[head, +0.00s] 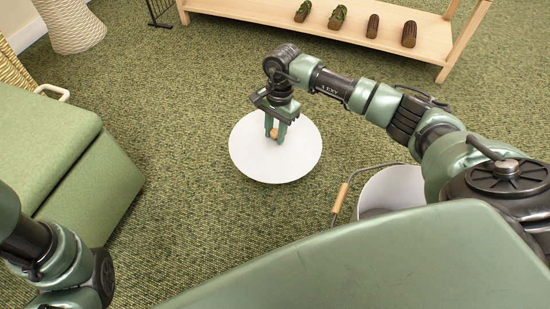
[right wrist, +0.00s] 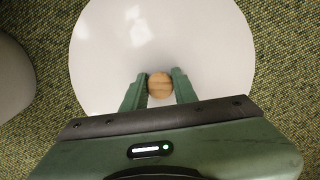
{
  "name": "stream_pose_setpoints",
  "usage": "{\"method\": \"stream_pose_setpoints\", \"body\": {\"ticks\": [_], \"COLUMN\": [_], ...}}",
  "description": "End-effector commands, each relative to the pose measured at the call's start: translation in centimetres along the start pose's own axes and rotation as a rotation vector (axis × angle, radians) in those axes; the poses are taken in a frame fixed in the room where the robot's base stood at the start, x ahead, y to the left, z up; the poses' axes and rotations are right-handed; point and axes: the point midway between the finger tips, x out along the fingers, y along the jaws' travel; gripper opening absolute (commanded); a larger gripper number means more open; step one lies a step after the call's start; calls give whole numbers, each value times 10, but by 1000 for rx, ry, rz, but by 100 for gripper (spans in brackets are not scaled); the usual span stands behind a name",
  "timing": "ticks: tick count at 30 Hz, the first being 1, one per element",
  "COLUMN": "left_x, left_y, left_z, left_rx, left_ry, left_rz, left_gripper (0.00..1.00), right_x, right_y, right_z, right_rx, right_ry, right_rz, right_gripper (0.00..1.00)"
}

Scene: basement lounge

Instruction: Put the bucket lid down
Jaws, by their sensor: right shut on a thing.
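The bucket lid (head: 290,163) is a white round disc with a small wooden knob (head: 274,133). In the head view it appears level at or close above the green carpet; I cannot tell whether it touches. My right gripper (head: 275,136) points down over the lid and is shut on the knob. The right wrist view shows the knob (right wrist: 160,86) between the two green fingers, with the white lid (right wrist: 200,45) beneath. The white bucket (head: 392,190) stands open to the right of the lid, partly hidden by my body. My left arm shows at the lower left, but its gripper is out of view.
A wooden shelf (head: 345,32) with several small log-like items stands at the back. A green upholstered seat (head: 60,150) is on the left. The bucket's handle (head: 340,198) sticks out toward the lid. Carpet around the lid is clear.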

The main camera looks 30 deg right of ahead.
Motion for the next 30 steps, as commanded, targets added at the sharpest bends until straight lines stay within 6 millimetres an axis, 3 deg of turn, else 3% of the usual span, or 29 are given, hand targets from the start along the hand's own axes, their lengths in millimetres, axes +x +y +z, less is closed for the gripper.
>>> {"method": "stream_pose_setpoints", "body": {"ticks": [1, 3, 13, 19, 30], "left_x": [-16, -25, -40, -62, -63], "left_y": [3, 5, 8, 13, 13], "left_z": [-6, -9, -14, -22, -22], "left_rx": [0, 0, 0, 0, -1], "left_ry": [0, 0, 1, 2, -2], "left_rz": [0, 0, 1, 1, 0], "left_gripper": [36, 36, 36, 36, 36], "right_x": [22, 37, 64, 96, 99], "right_y": [0, 0, 0, 0, 0], "right_z": [-1, -4, -7, -11, -12], "right_rx": [-1, 0, -2, 0, -2], "right_ry": [-3, -2, -1, -2, 0], "right_rz": [1, 0, 0, 1, 0], "right_gripper": [0, 0, 0, 0, 0]}}
